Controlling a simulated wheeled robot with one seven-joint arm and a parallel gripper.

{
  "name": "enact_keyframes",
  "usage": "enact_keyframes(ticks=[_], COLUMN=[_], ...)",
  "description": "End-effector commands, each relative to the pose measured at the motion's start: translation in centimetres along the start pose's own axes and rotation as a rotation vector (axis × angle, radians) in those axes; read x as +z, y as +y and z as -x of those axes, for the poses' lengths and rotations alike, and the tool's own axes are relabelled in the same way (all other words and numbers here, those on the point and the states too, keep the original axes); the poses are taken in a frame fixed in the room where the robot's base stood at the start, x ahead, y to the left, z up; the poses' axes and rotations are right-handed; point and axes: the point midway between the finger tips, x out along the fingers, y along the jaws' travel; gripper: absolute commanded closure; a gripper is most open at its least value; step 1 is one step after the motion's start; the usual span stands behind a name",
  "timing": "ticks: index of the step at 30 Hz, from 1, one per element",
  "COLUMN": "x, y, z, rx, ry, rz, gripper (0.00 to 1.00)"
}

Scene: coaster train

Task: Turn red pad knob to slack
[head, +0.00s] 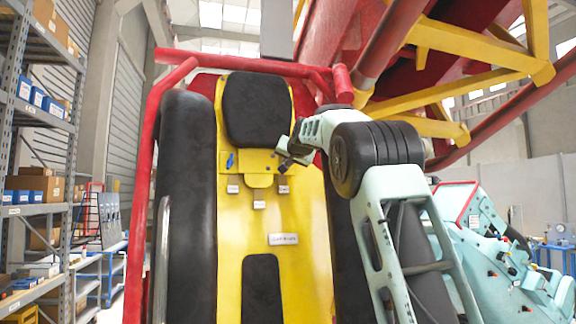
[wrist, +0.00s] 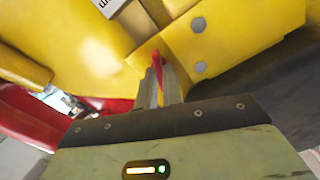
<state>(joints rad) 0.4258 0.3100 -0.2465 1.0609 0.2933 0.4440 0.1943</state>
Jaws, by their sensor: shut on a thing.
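The red knob (wrist: 157,61) shows as a thin red sliver between my fingertips in the wrist view, against the yellow plate. My gripper (wrist: 158,82) is shut on it. In the head view my gripper (head: 283,158) reaches from the right to the right side of the yellow bracket under the black head pad (head: 255,108). There the red knob is hidden behind my gripper. Most of the knob is covered by my fingers, so I cannot tell its turn angle.
A blue knob (head: 230,160) sits on the left of the yellow bracket. Small white labels (head: 259,204) are below. Black side pads (head: 186,200) and a red tube frame (head: 141,190) border the yellow seat back (head: 305,250). A shelf rack (head: 40,110) stands far left.

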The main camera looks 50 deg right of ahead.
Motion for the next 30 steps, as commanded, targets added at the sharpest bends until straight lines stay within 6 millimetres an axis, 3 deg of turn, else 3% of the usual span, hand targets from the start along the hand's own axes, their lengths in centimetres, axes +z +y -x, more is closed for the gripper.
enact_keyframes(ticks=[23,24,26,30], x=[0.22,0.22,0.2,0.13], y=[0.1,0.09,0.08,0.05], z=[-0.09,-0.09,-0.09,-0.05], rx=[0.002,0.002,0.002,0.001], ry=[-0.006,-0.006,-0.005,-0.004], rz=[0.104,0.104,0.104,0.104], gripper=[1.0,0.84,0.7,0.7])
